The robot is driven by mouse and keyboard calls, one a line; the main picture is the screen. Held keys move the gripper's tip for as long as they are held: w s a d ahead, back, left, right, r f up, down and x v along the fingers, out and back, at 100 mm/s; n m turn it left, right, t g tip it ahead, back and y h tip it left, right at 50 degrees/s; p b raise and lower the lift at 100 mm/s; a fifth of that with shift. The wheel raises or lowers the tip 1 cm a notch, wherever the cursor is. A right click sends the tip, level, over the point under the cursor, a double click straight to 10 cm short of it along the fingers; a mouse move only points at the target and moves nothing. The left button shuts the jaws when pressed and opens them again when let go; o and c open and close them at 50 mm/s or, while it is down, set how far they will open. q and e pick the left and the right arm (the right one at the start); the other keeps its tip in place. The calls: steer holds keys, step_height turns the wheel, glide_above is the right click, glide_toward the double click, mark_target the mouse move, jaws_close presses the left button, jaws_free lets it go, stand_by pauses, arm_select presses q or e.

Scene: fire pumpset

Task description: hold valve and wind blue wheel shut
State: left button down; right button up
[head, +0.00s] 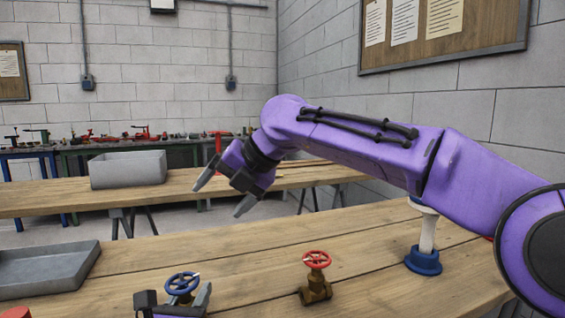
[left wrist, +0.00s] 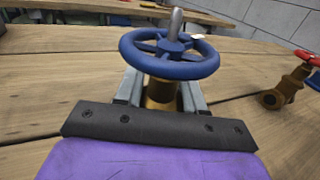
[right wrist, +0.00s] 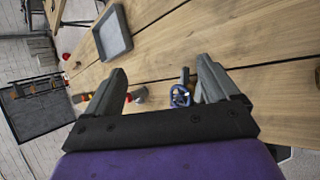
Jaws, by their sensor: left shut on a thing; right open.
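The blue wheel (head: 183,283) sits on top of a brass valve at the front of the near table. In the left wrist view the blue wheel (left wrist: 170,53) is upright above the brass valve body (left wrist: 161,92). My left gripper (head: 178,300) is shut on that body, a finger on each side below the wheel. My right gripper (head: 224,193) is open and empty, raised above the table, beyond and above the blue wheel. In the right wrist view the blue wheel (right wrist: 181,96) shows small and distant, close beside one finger.
A brass valve with a red wheel (head: 316,260) stands right of the blue one. A white post with a blue flange (head: 424,260) stands farther right. A grey tray (head: 45,268) lies at the left. A grey box (head: 128,169) is on the table behind.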

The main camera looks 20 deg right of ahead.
steer(key=w+d+r+m+t, duration=0.1)
steer(key=w+d+m+t, duration=0.2)
steer(key=d+m, duration=0.3)
steer(key=w+d+r+m+t+h, duration=0.1)
steer(key=w+d+r+m+t, duration=0.1)
steer(key=w+d+m, duration=0.4)
steer(key=d+m+t, duration=0.1)
steer(key=d, duration=0.2)
steer(key=shift+w+d+r+m+h, duration=0.15)
steer(key=shift+w+d+m+h, duration=0.15)
